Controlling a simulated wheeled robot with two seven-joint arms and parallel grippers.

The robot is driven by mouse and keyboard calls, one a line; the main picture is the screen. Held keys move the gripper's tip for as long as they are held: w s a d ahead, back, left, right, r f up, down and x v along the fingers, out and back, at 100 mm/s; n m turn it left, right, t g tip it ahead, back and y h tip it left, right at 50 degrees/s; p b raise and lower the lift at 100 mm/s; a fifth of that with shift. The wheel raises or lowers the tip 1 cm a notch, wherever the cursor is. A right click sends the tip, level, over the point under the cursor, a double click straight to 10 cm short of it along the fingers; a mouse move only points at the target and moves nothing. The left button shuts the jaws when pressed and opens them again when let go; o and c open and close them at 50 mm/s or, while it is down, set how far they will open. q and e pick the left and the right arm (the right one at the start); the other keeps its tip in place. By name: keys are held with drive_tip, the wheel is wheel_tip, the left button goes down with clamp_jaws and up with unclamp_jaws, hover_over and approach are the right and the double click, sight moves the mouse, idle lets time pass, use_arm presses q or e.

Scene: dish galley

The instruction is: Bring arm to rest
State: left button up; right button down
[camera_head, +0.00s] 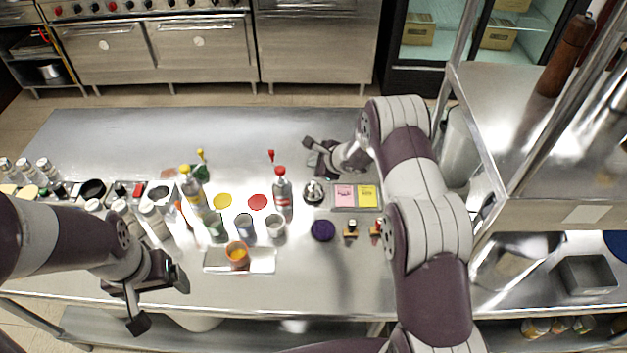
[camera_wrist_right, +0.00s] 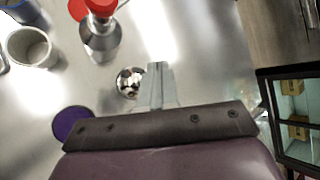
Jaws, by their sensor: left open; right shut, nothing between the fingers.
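My left gripper (camera_head: 160,300) is open and empty at the front left of the steel table (camera_head: 300,300), its fingers apart near the table's front edge. My right arm reaches across the right side of the table. My right gripper (camera_head: 311,152) is above the far part of the table, behind the red-capped bottle (camera_head: 282,190) and a small bowl (camera_head: 314,192). In the right wrist view its fingers (camera_wrist_right: 157,80) are together with nothing between them, beside the small bowl (camera_wrist_right: 130,82). The bottle also shows in that view (camera_wrist_right: 100,38).
A yellow-capped bottle (camera_head: 192,190), several cups, a white board (camera_head: 218,262) with an orange cup (camera_head: 237,254), a purple disc (camera_head: 322,230) and a tray with pink and yellow cards (camera_head: 356,209) crowd the middle. A steel shelf rack (camera_head: 490,150) stands right. The table's far strip is clear.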

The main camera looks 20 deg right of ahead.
idle(0.7)
drive_tip(key=s+a+n+g+b, duration=0.25)
drive_tip(key=s+n+g, duration=0.6)
drive_tip(key=s, duration=0.95)
drive_tip(key=s+d+r+n+t+h+b, duration=0.1)
drive_tip(key=s+r+n+h+b, duration=0.1)
drive_tip(key=s+r+n, duration=0.2)
drive_tip(key=s+d+r+n+h+b, duration=0.1)
drive_tip(key=s+r+n+h+b, duration=0.1)
drive_tip(key=s+n, duration=0.7)
drive_tip(key=s+r, duration=0.1)
drive_tip(key=s, duration=0.2)
drive_tip(key=shift+r+t, duration=0.35)
drive_tip(key=shift+r, duration=0.05)
drive_tip(key=shift+n, duration=0.25)
